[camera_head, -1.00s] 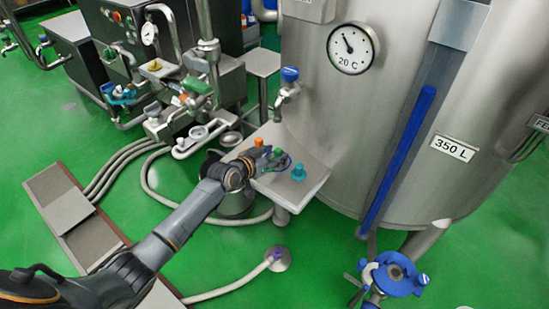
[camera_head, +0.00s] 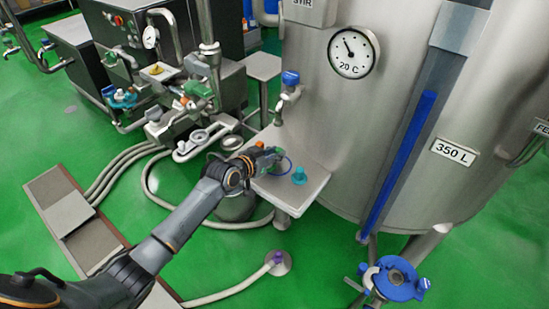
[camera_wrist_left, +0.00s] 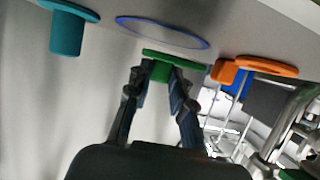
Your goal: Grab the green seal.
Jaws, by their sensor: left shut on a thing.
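The green seal (camera_wrist_left: 160,70) shows in the left wrist view as a flat green disc with a short stem. My left gripper (camera_wrist_left: 160,76) is shut on its stem, one finger on each side. In the head view my left gripper (camera_head: 268,158) is at the left part of the small grey shelf (camera_head: 290,190) by the tank, and it mostly hides the green seal there. I cannot tell whether the seal still touches the shelf. My right gripper is not in view.
A teal seal (camera_head: 299,177) stands on the shelf to the right. It also shows in the wrist view (camera_wrist_left: 66,35), with a blue ring (camera_wrist_left: 163,32) and an orange seal (camera_wrist_left: 266,66) beside the gripper. The large steel tank (camera_head: 375,110) rises behind the shelf.

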